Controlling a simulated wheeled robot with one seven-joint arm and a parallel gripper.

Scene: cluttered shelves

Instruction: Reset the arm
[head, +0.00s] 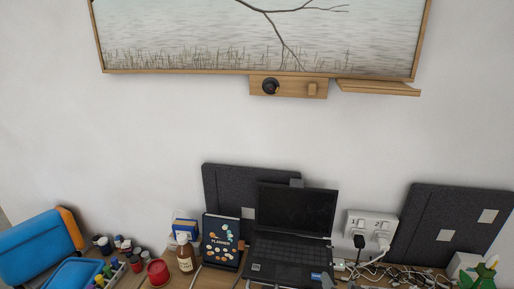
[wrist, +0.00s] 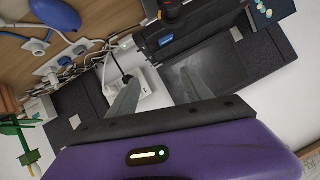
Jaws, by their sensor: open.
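My gripper (wrist: 160,90) shows in the wrist view as two grey fingers spread apart, with nothing between them. Below the fingers is my purple wrist housing with a small lit strip. Past the fingertips are a dark laptop (wrist: 222,72) and a white socket block (wrist: 146,88). In the head view the laptop (head: 296,210) stands open on the desk, and the socket block (head: 371,227) is on its right. A small grey shape at the bottom edge there may be my gripper, but I cannot tell.
Left of the laptop stand a planner (head: 221,241), a brown bottle (head: 185,254), a red-lidded jar (head: 158,272) and a blue case (head: 38,247). Cables (head: 400,274) and a green figure (head: 481,276) lie right. A wooden wall shelf (head: 378,88) is above; the wall between is clear.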

